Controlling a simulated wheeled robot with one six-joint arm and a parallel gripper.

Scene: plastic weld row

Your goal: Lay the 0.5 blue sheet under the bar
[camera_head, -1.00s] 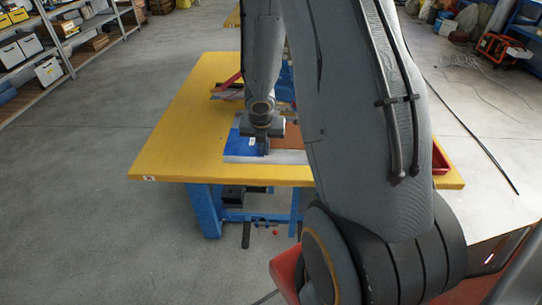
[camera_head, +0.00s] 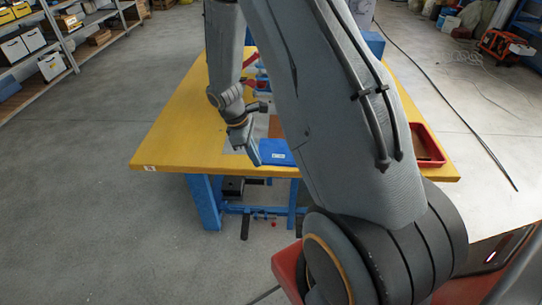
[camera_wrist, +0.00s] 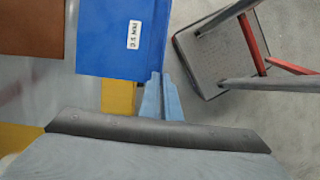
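The blue sheet (camera_head: 276,152) is near the front edge of the yellow table, partly hidden by my arm in the head view. In the wrist view the blue sheet (camera_wrist: 105,40) carries a small white label that reads upside down. My gripper (camera_head: 256,160) is at the sheet's left side in the head view. In the wrist view the gripper's two light blue fingers (camera_wrist: 159,78) are close together on the sheet's edge, and the sheet moves with them. The bar cannot be clearly made out; my arm covers much of the table's middle.
A brown sheet (camera_wrist: 30,27) lies beside the blue one. A red tray (camera_head: 430,158) is at the right of the yellow table (camera_head: 175,140). Red parts (camera_head: 250,60) stand behind my gripper. The table's left side is clear. A grey stool-like thing (camera_wrist: 215,50) shows at the right in the wrist view.

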